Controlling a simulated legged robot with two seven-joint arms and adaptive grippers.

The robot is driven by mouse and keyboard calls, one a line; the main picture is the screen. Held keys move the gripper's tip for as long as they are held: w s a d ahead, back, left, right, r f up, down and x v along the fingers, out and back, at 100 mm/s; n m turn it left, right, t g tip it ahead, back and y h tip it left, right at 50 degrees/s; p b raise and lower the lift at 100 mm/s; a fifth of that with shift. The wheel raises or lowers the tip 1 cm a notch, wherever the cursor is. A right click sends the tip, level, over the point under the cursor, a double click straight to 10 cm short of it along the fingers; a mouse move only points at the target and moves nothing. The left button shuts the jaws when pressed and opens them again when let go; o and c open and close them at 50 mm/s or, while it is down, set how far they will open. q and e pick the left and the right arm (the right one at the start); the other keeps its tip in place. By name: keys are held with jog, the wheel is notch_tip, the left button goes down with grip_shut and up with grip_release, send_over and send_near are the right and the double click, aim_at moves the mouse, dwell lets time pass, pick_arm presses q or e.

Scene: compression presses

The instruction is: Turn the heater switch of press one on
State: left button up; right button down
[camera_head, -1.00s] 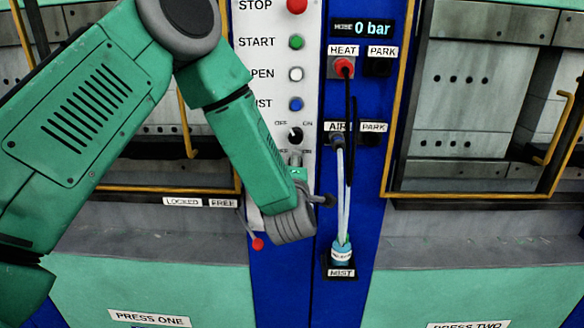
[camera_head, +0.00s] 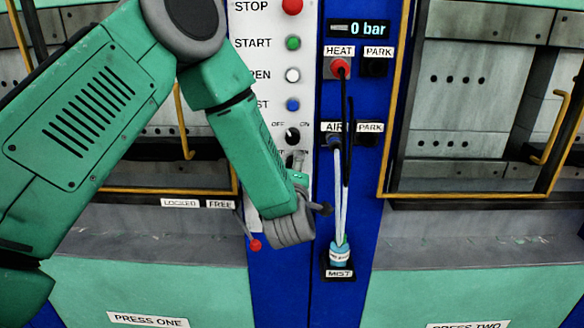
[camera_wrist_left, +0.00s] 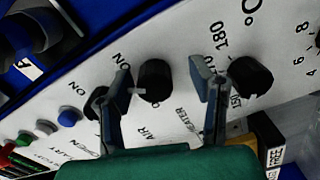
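My left gripper (camera_wrist_left: 163,88) is open in the left wrist view, its two fingers apart. A black knob (camera_wrist_left: 155,78) shows between the fingers, with a gap on its right side; contact on the left cannot be told. The "HEATER" label (camera_wrist_left: 182,124) is below it. Another black knob (camera_wrist_left: 93,103), by the "AIR" label, is partly hidden behind the left finger. In the head view my left gripper (camera_head: 297,163) is against the white panel of press one, just below an OFF/ON switch (camera_head: 292,135), and covers the switch beneath. My right gripper is not in view.
A larger dial (camera_wrist_left: 250,76) marked 180 is right of the fingers. Colored buttons (camera_head: 293,43) line the panel above. Hoses (camera_head: 340,190) hang close on the right, from the HEAT and AIR sockets to MIST. A red-knobbed lever (camera_head: 254,245) is at lower left.

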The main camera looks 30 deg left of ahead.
pick_arm(q)
jog(key=shift+w+r, duration=0.1)
jog(key=shift+r, duration=0.05)
jog(key=shift+d, duration=0.1)
jog(key=v, duration=1.2)
jog(key=shift+w+f, duration=0.1)
jog(key=shift+f, duration=0.1)
